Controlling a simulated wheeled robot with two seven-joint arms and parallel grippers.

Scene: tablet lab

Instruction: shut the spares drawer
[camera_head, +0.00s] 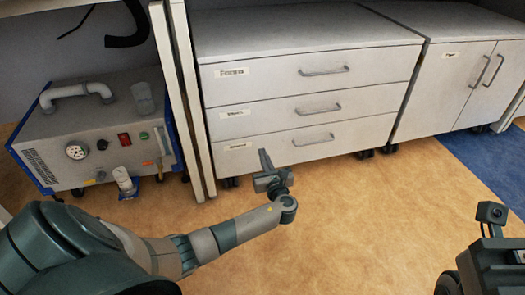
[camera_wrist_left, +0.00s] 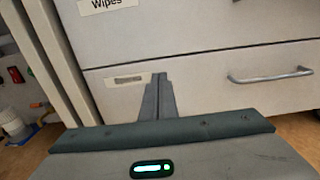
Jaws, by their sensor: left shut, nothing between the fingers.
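The drawer cabinet (camera_head: 300,30) has three stacked drawers. The bottom drawer (camera_head: 310,138) has a label too blurred to read; the upper two read "Forms" and "Wipes". All three fronts look about flush, and I see no clear gap at the bottom one.
A grey and blue machine (camera_head: 95,130) with a gauge stands on the left, beyond an upright panel (camera_head: 185,95). A two-door cabinet (camera_head: 450,85) adjoins on the right. The orange floor (camera_head: 390,205) in front is clear, with a blue floor area (camera_head: 490,160) at right.

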